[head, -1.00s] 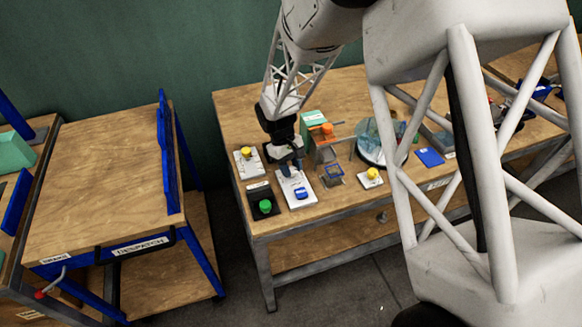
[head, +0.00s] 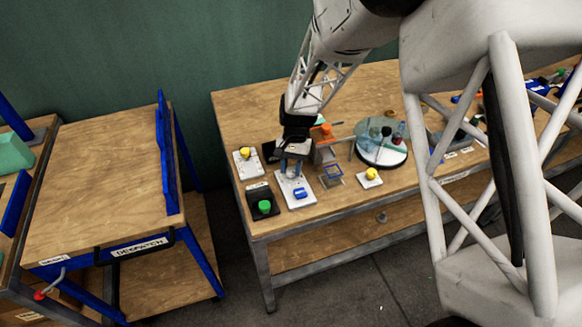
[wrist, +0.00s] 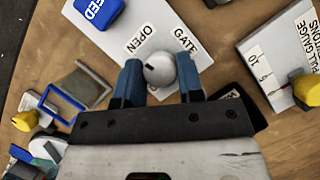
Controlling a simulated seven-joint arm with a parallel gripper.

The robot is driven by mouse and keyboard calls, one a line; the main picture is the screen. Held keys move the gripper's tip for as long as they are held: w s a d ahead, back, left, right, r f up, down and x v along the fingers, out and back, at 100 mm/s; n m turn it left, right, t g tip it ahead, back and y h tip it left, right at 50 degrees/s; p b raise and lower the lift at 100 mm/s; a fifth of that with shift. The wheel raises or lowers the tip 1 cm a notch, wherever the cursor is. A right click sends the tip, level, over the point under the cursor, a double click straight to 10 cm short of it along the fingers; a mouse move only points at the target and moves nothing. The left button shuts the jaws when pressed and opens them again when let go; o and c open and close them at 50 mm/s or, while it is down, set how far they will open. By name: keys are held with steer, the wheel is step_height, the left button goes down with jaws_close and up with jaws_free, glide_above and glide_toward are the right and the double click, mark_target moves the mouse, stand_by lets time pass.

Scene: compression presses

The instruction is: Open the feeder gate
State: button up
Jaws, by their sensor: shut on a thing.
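A round grey gate knob (wrist: 160,70) with a dark mark sits on a white plate (wrist: 185,25) lettered OPEN and GATE. The mark is on the knob's left side, on the side of the word OPEN. My gripper (wrist: 160,78) is shut on the knob, one blue finger on each side. A blue FEED button (wrist: 97,12) is on the same plate. In the head view my gripper (head: 291,170) is over the back of the white plate (head: 295,203), behind the blue button (head: 300,193), and hides the knob.
A green button (head: 264,207) on a black base is left of the plate. Yellow knobs stand on panels at the back left (head: 244,153) and right (head: 370,174). A small blue-framed stand (head: 333,172) and a round glass-topped turntable (head: 381,145) are to the right.

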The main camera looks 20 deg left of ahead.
steer(key=shift+m+y, duration=0.4)
steer(key=shift+m, duration=0.7)
steer(key=o, duration=0.9)
steer(key=shift+r, duration=0.1)
steer(key=shift+v, duration=3.8)
steer(key=shift+d+r, duration=0.1)
